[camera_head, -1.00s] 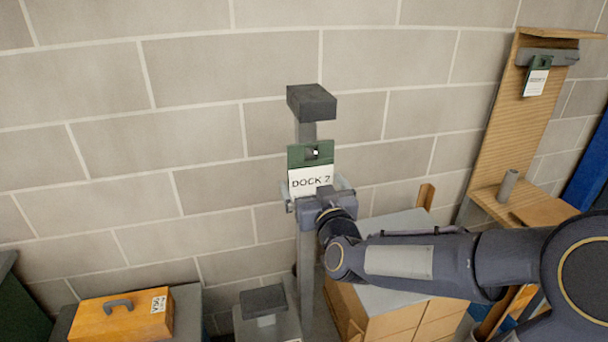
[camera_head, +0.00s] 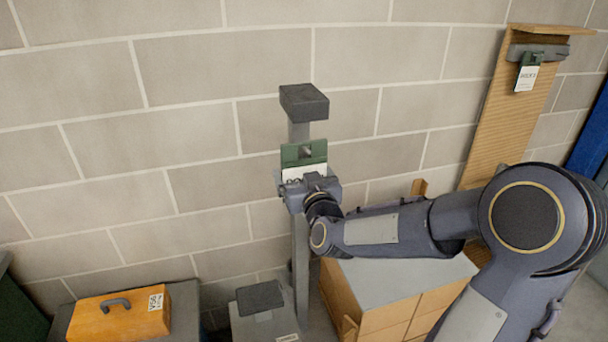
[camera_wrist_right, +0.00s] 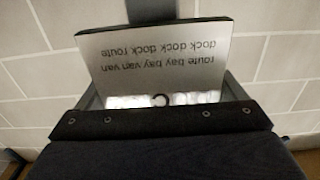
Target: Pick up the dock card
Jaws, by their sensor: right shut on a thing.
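The dock card (camera_head: 304,156) is a green and white card on a grey post with a dark block (camera_head: 304,102) on top. Its green upper part and a strip of its white face show in the head view. My right gripper (camera_head: 308,182) is shut on the card and covers its lower part. In the right wrist view the card (camera_wrist_right: 155,65) stands between the fingers, with small print upside down. I cannot tell whether it still touches the post. My left gripper is not in view.
A second green and white card (camera_head: 527,74) hangs from a holder on a wooden board (camera_head: 500,110) at the right. An orange box with a handle (camera_head: 120,315) stands at lower left. A grey-topped wooden cabinet (camera_head: 400,280) stands under my right arm.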

